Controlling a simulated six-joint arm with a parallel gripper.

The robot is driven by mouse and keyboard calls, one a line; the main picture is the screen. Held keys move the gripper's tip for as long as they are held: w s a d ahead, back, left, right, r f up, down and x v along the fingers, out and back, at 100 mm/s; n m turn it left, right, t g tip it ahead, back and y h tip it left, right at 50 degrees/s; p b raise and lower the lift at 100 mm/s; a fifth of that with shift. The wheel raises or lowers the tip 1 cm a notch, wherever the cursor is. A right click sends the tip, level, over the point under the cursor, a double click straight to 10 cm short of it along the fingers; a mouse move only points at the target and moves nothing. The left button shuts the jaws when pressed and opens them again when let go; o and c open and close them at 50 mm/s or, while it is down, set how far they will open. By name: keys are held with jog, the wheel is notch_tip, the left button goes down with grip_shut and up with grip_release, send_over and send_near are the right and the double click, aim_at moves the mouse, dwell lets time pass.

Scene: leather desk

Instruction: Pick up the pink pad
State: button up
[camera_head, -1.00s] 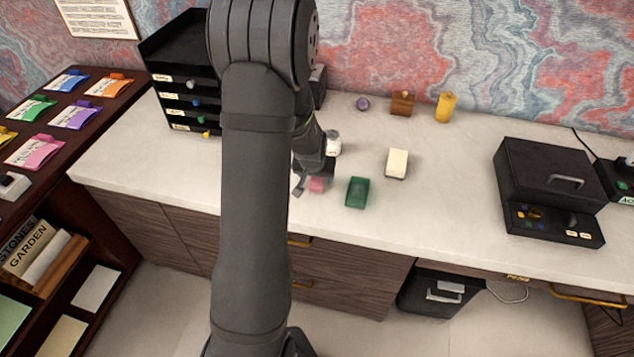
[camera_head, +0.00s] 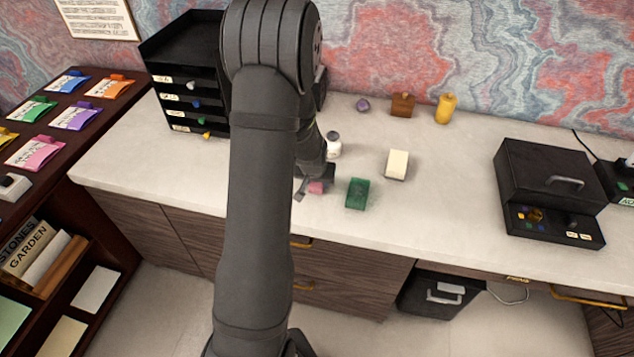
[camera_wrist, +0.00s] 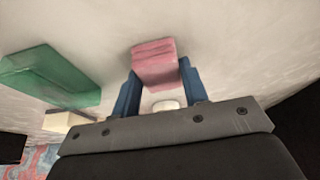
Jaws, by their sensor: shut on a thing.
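The pink pad (camera_wrist: 154,62) is a small block between the two blue fingers of my gripper (camera_wrist: 158,88) in the wrist view. The gripper is shut on it, with a finger against each side. In the head view the pink pad (camera_head: 316,187) shows at the end of my gripper (camera_head: 314,188), left of the green block. My arm and gripper hide part of it there. I cannot tell for sure whether the pad is clear of the counter.
A green block (camera_head: 357,193) lies close to the right on the white counter (camera_head: 450,200). A cream block (camera_head: 397,164) and a small white-and-dark jar (camera_head: 333,145) stand behind. A black drawer stack (camera_head: 190,85) is at the left, a black box (camera_head: 550,180) at the right.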

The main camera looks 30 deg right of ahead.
jog(key=shift+r, duration=0.1)
jog(key=shift+r, duration=0.5)
jog(key=r, duration=0.3)
jog(key=shift+s+d+r, duration=0.2)
jog(key=shift+s+r, duration=0.1)
jog(key=shift+s, duration=0.1)
jog(key=s+d+r, duration=0.3)
jog(key=s+r, duration=0.3)
jog(key=s, duration=0.4)
jog(key=shift+s+d+r, duration=0.15)
jog(key=shift+d, duration=0.05)
